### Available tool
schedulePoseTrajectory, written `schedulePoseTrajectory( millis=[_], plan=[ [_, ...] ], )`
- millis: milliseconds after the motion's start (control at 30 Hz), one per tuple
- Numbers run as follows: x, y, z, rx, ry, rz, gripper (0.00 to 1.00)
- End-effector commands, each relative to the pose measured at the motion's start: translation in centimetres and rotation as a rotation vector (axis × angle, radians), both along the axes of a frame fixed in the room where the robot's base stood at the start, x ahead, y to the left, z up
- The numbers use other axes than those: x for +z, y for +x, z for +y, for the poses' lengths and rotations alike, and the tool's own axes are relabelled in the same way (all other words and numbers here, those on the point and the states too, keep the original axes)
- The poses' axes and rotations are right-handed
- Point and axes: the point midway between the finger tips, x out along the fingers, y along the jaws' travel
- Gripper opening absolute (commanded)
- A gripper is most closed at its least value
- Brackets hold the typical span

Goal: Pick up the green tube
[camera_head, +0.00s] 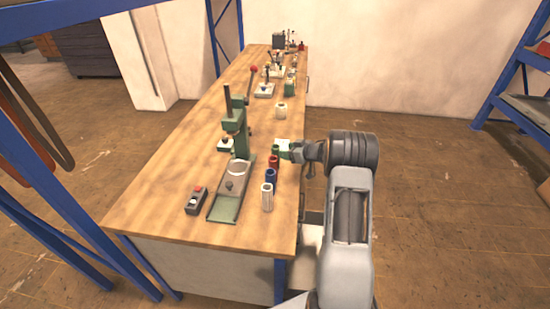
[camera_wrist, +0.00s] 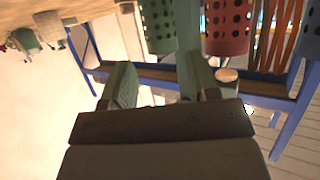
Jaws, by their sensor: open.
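The green tube (camera_head: 275,149) stands upright near the right edge of the wooden bench, at the far end of a short row of tubes. In the wrist view the green tube (camera_wrist: 157,25) is perforated with dark holes and is cut off by the top edge. My gripper (camera_head: 289,149) is beside it on its right, with the jaws pointing at it. In the wrist view my gripper (camera_wrist: 157,62) is open and empty, with its two green fingers apart. The tube appears ahead of the gap between them; I cannot tell how far.
A red tube (camera_head: 272,162) stands close by the green one, then a blue tube (camera_head: 271,177) and a cream tube (camera_head: 267,198). A green press (camera_head: 236,130) stands to the left. Another cream tube (camera_head: 281,111) is farther back. Bare bench (camera_head: 160,195) lies to the left.

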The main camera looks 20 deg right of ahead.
Motion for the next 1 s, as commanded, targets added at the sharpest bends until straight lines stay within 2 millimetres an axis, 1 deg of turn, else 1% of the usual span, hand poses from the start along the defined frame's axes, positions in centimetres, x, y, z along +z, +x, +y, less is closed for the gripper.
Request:
schedulePoseTrajectory(
  millis=[133,400,533,767,1000],
  plan=[
    [-0.4,0.9,0.6,0.001,0.000,0.001,0.55],
    [-1.8,3.6,2.2,0.000,0.000,0.000,0.55],
    [-2.0,4.1,2.5,-0.001,0.000,-0.001,0.55],
    [-2.1,4.1,2.5,-0.002,-0.001,0.000,0.55],
    [-2.1,4.1,2.5,-0.002,-0.001,0.000,0.32]
  ],
)
